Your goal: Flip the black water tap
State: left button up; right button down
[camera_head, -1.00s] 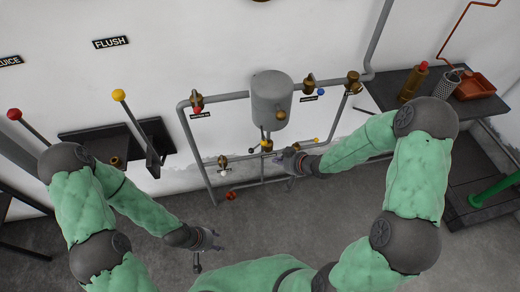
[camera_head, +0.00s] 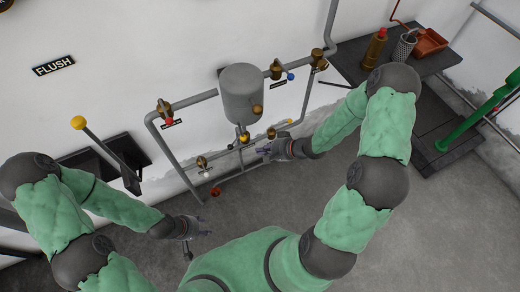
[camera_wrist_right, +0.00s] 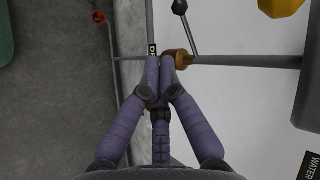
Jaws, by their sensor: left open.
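A lever with a black ball end (camera_head: 231,146) sits on the pipework below the grey tank in the head view; I take it as the black water tap. In the right wrist view a black-ended lever (camera_wrist_right: 182,12) stands above a brass fitting (camera_wrist_right: 179,60). My right gripper (camera_head: 264,151) is beside the lower pipes, right of the lever. In the wrist view its purple fingers (camera_wrist_right: 163,64) are together, with nothing visible between them, and overlap the fitting's left side; contact cannot be told. My left gripper (camera_head: 205,229) is open and empty, low on the left, away from the pipes.
The grey tank (camera_head: 242,98) hangs amid wall pipes with brass valves (camera_head: 276,70). A yellow-ball lever (camera_head: 78,122) stands left. A dark table (camera_head: 437,64) with a brass bottle (camera_head: 376,45) is at right. The floor (camera_head: 300,180) near the pipes is clear.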

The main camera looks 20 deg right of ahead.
aim_at(237, 139)
pick_arm(q)
notch_tip(237, 139, down, 5)
jog(key=b, duration=0.4)
jog(key=shift+f+b, duration=0.1)
jog(key=shift+b, duration=0.2)
pick_arm(e)
jog(key=r+x, duration=0.1)
jog(key=x, duration=1)
jog(key=shift+w+a+r, duration=0.25)
jog(key=shift+w+a, duration=0.1)
jog(key=shift+a, duration=0.05)
